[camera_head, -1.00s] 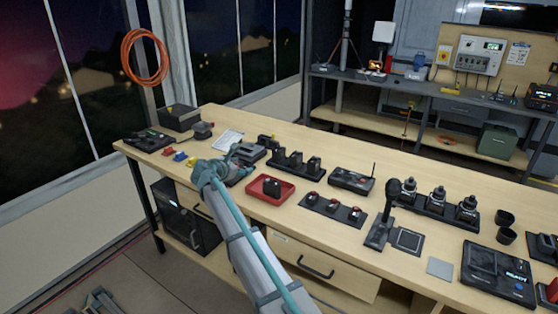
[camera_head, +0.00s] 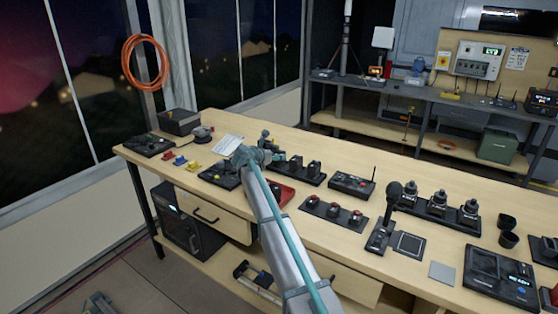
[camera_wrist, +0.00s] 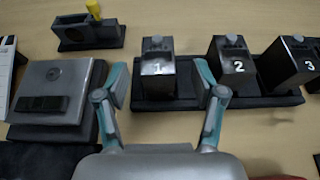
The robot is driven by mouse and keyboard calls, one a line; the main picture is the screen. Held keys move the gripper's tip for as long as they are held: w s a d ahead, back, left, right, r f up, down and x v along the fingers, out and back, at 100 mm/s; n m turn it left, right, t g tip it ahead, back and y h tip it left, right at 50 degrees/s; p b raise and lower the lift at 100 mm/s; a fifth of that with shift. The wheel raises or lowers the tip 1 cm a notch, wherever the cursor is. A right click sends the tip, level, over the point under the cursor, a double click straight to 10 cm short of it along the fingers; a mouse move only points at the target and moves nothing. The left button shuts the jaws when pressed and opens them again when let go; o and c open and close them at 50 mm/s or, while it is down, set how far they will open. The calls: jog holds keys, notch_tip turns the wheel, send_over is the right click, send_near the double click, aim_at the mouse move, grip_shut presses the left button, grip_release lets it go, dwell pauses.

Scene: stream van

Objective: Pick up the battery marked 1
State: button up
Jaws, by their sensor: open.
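The battery marked 1 (camera_wrist: 157,68) is a black block with a white number, upright in a black rack (camera_wrist: 185,103). The batteries marked 2 (camera_wrist: 234,66) and 3 (camera_wrist: 297,64) stand to its right in the same rack. My gripper (camera_wrist: 160,80) is open and empty, with one teal finger to each side of battery 1 in the wrist view. I cannot tell whether the fingers reach around it or remain in front of it. In the head view my gripper (camera_head: 268,150) is at the rack's left end and partly hides battery 1.
A grey square device (camera_wrist: 52,90) lies left of my gripper, with a black holder and yellow piece (camera_wrist: 90,30) behind it. My arm partly covers a red tray (camera_head: 288,196). A black pad with small devices (camera_head: 333,212) lies to the right. The rack's near side has bare wood.

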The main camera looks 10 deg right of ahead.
jog(key=p+x, duration=0.1)
jog(key=x, duration=0.3)
jog(key=shift+w+f, duration=0.2)
jog(key=shift+c, duration=0.2)
grip_shut()
